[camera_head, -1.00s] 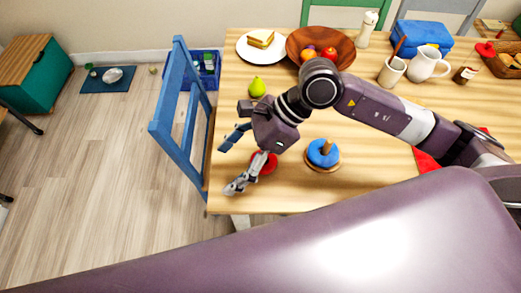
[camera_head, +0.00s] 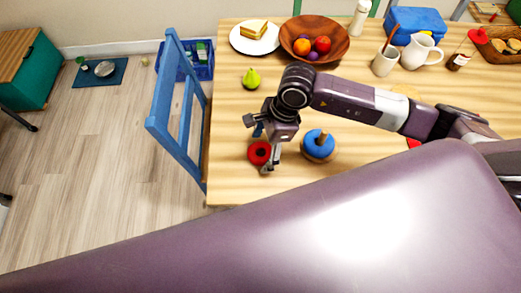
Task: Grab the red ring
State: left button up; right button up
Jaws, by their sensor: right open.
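The red ring (camera_head: 258,154) lies flat on the wooden table (camera_head: 235,185) near its left front edge, its dark centre hole visible. My right gripper (camera_head: 264,147) hangs over the table by the ring, pointing down, with its fingers apart. One grey finger is at the ring's right side; the other is partly hidden behind the wrist. I cannot tell whether a finger touches the ring. A blue ring (camera_head: 318,150) sits around a wooden peg to the right of the gripper. My left gripper is out of view.
A green pear (camera_head: 251,79) lies behind the gripper. Further back are a sandwich plate (camera_head: 241,43), a fruit bowl (camera_head: 339,48), a mug (camera_head: 384,62) and a white pitcher (camera_head: 432,57). A blue chair (camera_head: 164,125) stands against the table's left edge.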

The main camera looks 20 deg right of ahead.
jog(key=c, duration=1)
jog(key=shift+c, duration=0.2)
